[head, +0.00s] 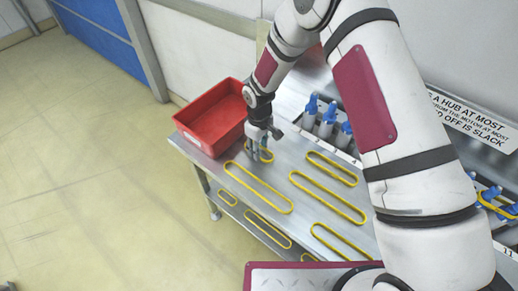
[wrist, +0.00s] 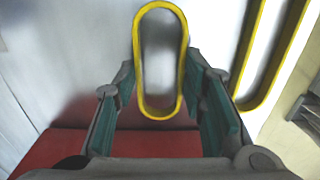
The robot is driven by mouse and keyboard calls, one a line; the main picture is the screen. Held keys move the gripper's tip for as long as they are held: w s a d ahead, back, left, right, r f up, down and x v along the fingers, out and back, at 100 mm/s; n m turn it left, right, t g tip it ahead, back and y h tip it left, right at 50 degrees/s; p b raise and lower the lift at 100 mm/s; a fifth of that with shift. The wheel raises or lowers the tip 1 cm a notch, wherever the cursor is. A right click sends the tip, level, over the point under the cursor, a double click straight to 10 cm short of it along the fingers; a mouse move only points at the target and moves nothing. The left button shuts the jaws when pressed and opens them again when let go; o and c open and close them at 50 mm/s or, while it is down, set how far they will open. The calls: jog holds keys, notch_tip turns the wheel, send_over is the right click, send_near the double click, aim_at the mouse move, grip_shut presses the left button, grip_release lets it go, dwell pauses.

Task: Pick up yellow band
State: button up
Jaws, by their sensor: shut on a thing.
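My gripper (head: 258,152) is low over the metal table, just right of the red bin. It is shut on a short yellow band (head: 267,157), a closed loop. In the wrist view the band (wrist: 160,117) sits between the two teal-padded fingers (wrist: 160,75), its far end reaching beyond the fingertips. Whether the band is clear of the table top is hard to tell. Other yellow bands lie flat on the table: a long one (head: 260,189) in front of the gripper, another long one (head: 328,197) to the right, and a shorter one (head: 332,168) behind that.
The red bin (head: 213,118) stands at the table's left end, close to my gripper. Blue-topped posts (head: 328,118) stand in a rack along the back, partly hidden by my arm. More yellow loops (head: 268,230) show below the table's front edge. Open floor (head: 80,190) lies left.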

jog(key=r, duration=0.2)
jog(key=shift+s+d+r, duration=0.1)
jog(key=shift+s+r, duration=0.25)
jog(key=shift+s, duration=0.05)
jog(key=s+d, duration=0.1)
jog(key=s, duration=0.4)
jog(key=s+d+r, duration=0.1)
jog(key=s, duration=0.3)
jog(key=s+d, duration=0.1)
jog(key=s, duration=0.4)
jog(key=shift+s+d+r+b, duration=0.15)
jog(key=shift+s+d+b, duration=0.15)
jog(key=shift+s, duration=0.05)
jog(key=shift+w, duration=0.1)
